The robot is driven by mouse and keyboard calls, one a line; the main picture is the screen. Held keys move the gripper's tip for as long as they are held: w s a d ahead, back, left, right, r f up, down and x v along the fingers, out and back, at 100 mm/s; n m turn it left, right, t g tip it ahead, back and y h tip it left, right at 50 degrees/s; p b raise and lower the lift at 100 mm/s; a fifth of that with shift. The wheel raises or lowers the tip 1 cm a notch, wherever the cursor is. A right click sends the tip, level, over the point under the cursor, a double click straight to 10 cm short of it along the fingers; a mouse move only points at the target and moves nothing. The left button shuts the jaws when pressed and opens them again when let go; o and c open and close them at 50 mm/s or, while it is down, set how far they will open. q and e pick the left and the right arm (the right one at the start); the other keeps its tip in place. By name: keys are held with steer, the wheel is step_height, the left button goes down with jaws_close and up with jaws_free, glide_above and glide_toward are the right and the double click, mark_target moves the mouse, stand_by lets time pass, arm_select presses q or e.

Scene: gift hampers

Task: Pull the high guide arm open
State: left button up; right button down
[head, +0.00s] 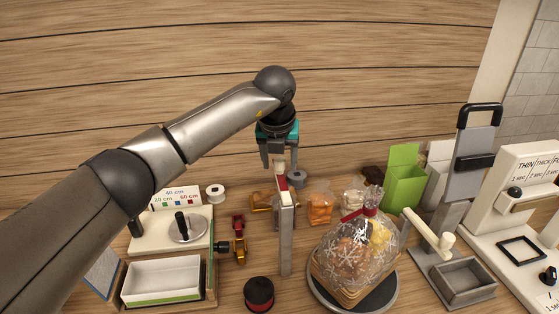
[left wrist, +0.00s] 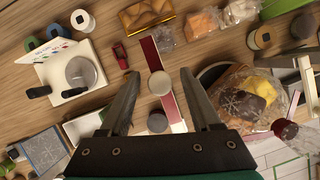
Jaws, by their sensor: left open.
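The high guide arm (head: 282,184) is a narrow red-and-white bar on top of a grey upright post (head: 287,240), left of the wrapped hamper. A cream round knob (head: 280,163) stands up from it. My left gripper (head: 278,164) points down over the knob, its open fingers on either side. In the left wrist view the knob (left wrist: 159,83) lies between my open left fingers (left wrist: 162,108), with clear gaps on both sides. The dark red guide arm (left wrist: 151,54) runs beneath it. Finger contact with the knob is not visible. My right gripper is out of view.
A wrapped hamper (head: 352,252) stands on a dark round turntable (head: 384,298) right of the post. A ribbon-length station (head: 144,238) is at left, and a dark red-banded spool (head: 259,294) stands in front. A green box (head: 404,184) and a grey stand (head: 470,185) are at right.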

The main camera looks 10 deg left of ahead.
arm_select(q)
steer(key=b+v, duration=0.2)
steer(key=v, duration=1.3)
steer(key=shift+r, duration=0.2)
steer(key=shift+f, duration=0.1)
